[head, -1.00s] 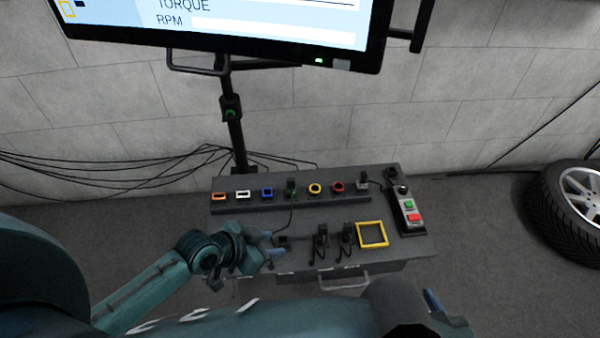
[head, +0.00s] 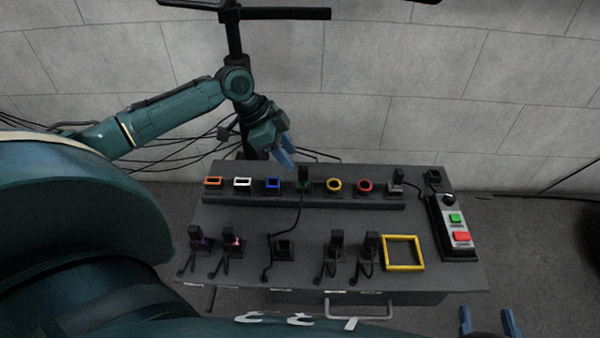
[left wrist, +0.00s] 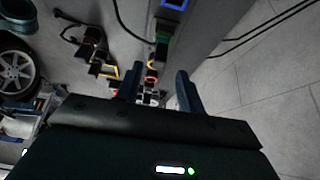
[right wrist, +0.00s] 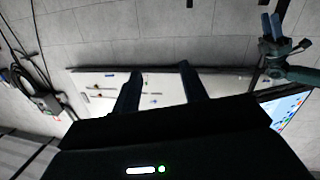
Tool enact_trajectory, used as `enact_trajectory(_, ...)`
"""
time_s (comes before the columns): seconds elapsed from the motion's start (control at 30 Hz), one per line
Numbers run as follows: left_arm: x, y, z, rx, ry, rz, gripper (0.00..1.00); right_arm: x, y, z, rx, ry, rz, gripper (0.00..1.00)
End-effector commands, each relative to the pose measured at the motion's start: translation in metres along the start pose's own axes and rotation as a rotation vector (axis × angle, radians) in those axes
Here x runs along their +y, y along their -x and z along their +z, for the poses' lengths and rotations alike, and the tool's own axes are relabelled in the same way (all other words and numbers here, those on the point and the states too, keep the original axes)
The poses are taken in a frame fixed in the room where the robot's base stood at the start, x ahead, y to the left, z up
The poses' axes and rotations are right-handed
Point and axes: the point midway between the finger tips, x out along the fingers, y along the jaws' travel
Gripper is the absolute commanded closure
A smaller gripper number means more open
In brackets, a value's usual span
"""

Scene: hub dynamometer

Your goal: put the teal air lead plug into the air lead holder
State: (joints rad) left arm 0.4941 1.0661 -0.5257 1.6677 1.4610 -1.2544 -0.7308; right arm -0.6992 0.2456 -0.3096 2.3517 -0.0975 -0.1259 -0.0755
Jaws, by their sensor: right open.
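A dark plug (head: 304,176) with some green about it stands upright in the back row of the bench; I take it for the teal air lead plug, though its colour is hard to tell. Its black lead runs down to the front edge. It also shows in the left wrist view (left wrist: 162,48). A dark holder (head: 284,249) with no plug visible in it sits mid front row; I cannot tell if it is the air lead holder. My left gripper (head: 285,153) is open and empty, above and behind the plug. My right gripper (head: 489,322) is open and empty at lower right.
Orange (head: 213,183), white (head: 242,183), blue (head: 273,184), yellow (head: 334,185) and red (head: 365,186) sockets line the back strip. Several plugs with leads stand along the front. A yellow frame (head: 403,238) and a button box (head: 455,228) are at right. A monitor pole (head: 235,45) rises behind.

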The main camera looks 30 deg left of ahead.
Motion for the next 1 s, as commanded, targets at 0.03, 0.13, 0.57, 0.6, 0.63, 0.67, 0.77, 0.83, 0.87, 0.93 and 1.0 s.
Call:
enact_trajectory(0.03, 0.0, -0.013, 0.003, 0.002, -0.002, 0.0, 0.62, -0.003, -0.002, 0.008, 0.044, 0.016, -0.004, 0.57)
enact_trajectory(0.13, 0.0, -0.025, 0.003, 0.002, -0.001, -0.002, 0.62, -0.008, -0.002, 0.006, 0.137, 0.046, -0.013, 0.57)
enact_trajectory(0.57, 0.0, -0.06, -0.001, 0.002, 0.002, 0.0, 0.62, -0.01, -0.001, -0.003, 0.174, 0.056, -0.018, 0.57)
enact_trajectory(0.6, 0.0, -0.061, -0.001, 0.002, 0.001, 0.0, 0.62, -0.01, -0.001, -0.003, 0.174, 0.056, -0.018, 0.57)
enact_trajectory(0.63, 0.0, -0.062, -0.001, 0.002, 0.001, 0.0, 0.62, -0.01, -0.001, -0.003, 0.174, 0.056, -0.018, 0.57)
enact_trajectory(0.67, 0.0, -0.063, -0.001, 0.002, 0.001, 0.0, 0.62, -0.01, -0.001, -0.003, 0.174, 0.056, -0.018, 0.57)
enact_trajectory(0.77, 0.0, -0.064, -0.001, 0.001, 0.001, -0.001, 0.62, -0.01, -0.001, -0.003, 0.174, 0.056, -0.018, 0.57)
enact_trajectory(0.83, 0.0, -0.065, 0.0, 0.001, 0.001, -0.001, 0.62, -0.01, -0.001, -0.003, 0.174, 0.056, -0.018, 0.57)
enact_trajectory(0.87, 0.0, -0.065, 0.0, 0.001, 0.001, -0.001, 0.62, -0.01, -0.002, -0.003, 0.174, 0.056, -0.018, 0.57)
enact_trajectory(0.93, 0.0, -0.065, 0.0, 0.001, 0.001, -0.001, 0.62, -0.01, -0.002, -0.003, 0.174, 0.056, -0.018, 0.57)
enact_trajectory(1.0, 0.0, -0.065, 0.0, 0.001, 0.001, -0.001, 0.63, -0.01, -0.002, -0.003, 0.174, 0.056, -0.018, 0.57)
